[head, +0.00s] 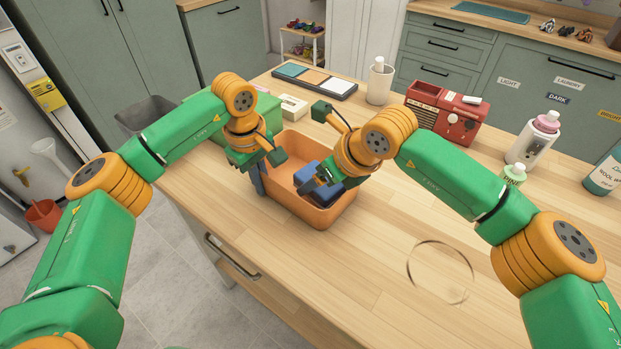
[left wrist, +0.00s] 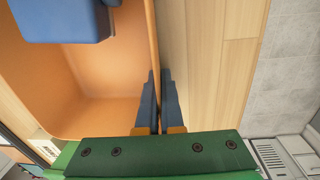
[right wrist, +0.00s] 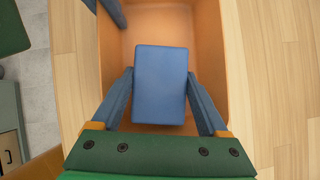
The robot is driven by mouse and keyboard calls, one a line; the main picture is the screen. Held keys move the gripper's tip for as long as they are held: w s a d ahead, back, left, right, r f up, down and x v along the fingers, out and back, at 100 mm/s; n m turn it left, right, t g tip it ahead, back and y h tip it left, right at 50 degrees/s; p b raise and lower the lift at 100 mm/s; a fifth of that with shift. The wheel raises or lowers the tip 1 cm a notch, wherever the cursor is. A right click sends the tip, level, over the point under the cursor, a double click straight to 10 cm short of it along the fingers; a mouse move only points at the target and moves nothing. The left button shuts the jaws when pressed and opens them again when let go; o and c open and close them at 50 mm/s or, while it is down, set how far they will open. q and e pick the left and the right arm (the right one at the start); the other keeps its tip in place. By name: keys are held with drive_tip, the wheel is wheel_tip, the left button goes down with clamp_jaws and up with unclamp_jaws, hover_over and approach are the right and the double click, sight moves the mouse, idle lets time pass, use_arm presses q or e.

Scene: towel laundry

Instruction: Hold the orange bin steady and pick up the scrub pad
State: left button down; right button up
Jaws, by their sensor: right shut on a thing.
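The orange bin (head: 318,217) stands on the wooden counter. My left gripper (head: 258,183) is at its left wall. In the left wrist view its two fingers (left wrist: 160,100) are close together on either side of the bin wall (left wrist: 153,35), shut on it. The blue scrub pad (right wrist: 161,85) is between the fingers of my right gripper (right wrist: 160,100), which is shut on it inside the bin. In the head view the pad (head: 328,193) is partly hidden by that gripper. I cannot tell whether the pad touches the bin floor.
Behind the bin are a green container (head: 268,112), a small white box (head: 293,106) and a tray of coloured panels (head: 315,80). A white bottle (head: 380,82) and a red radio-like box (head: 443,112) stand farther right.

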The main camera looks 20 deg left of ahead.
use_arm(q)
drive_tip(key=shift+a, duration=0.1)
use_arm(e)
wheel_tip(320, 180, up, 12)
drive_tip(key=shift+a+f, duration=0.15)
drive_tip(key=shift+f, duration=0.05)
use_arm(q)
drive_tip(key=c, duration=1)
unclamp_jaws()
wheel_tip(320, 180, up, 12)
drive_tip(key=shift+s+a, duration=0.2)
drive_tip(key=shift+s, duration=0.25)
